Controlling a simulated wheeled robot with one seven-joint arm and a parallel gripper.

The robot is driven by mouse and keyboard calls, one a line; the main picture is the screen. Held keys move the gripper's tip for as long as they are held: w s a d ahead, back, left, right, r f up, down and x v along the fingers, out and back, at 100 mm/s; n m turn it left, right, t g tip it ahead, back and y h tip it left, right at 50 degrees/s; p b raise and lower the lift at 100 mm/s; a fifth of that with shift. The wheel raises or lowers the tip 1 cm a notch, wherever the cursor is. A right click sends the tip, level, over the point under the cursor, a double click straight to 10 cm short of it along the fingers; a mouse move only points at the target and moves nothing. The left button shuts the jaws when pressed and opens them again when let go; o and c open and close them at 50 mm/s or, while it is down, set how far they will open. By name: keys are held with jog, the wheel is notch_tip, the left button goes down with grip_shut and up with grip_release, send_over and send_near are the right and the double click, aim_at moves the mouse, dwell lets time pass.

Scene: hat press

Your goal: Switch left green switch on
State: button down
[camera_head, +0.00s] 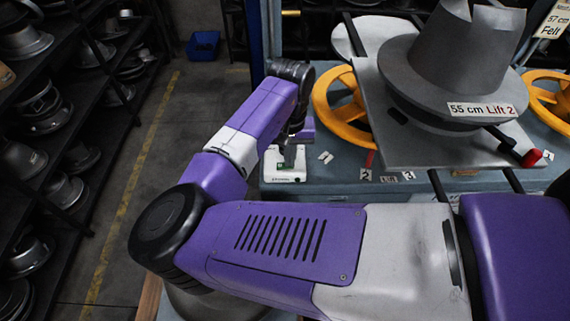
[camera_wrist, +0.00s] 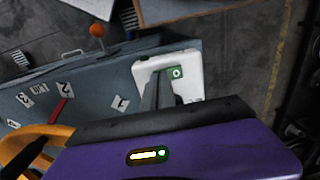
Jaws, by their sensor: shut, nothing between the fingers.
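A white switch box (camera_head: 280,178) with a green switch (camera_head: 283,167) on its top sits at the left front corner of the blue-grey press table. In the wrist view the white box (camera_wrist: 192,62) shows its green switch (camera_wrist: 176,72) with a light round mark. My gripper (camera_head: 289,158) is shut and empty, pointing down over the box. In the wrist view its fingertips (camera_wrist: 160,76) are beside the green switch and cover part of the box. I cannot tell whether they touch the switch.
The press table (camera_head: 335,182) carries orange handwheels (camera_head: 342,108) and a grey hat form (camera_head: 465,60) labelled "55 cm Lift 2". A red-tipped lever (camera_head: 370,159) stands right of the box. Shelves of metal forms (camera_head: 65,190) line the left; the floor (camera_head: 130,220) between is clear.

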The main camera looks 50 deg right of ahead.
jog(key=shift+f, duration=0.15)
notch_tip(320, 180, up, 7)
jog(key=p, duration=0.7)
dwell(0.3)
dwell(0.4)
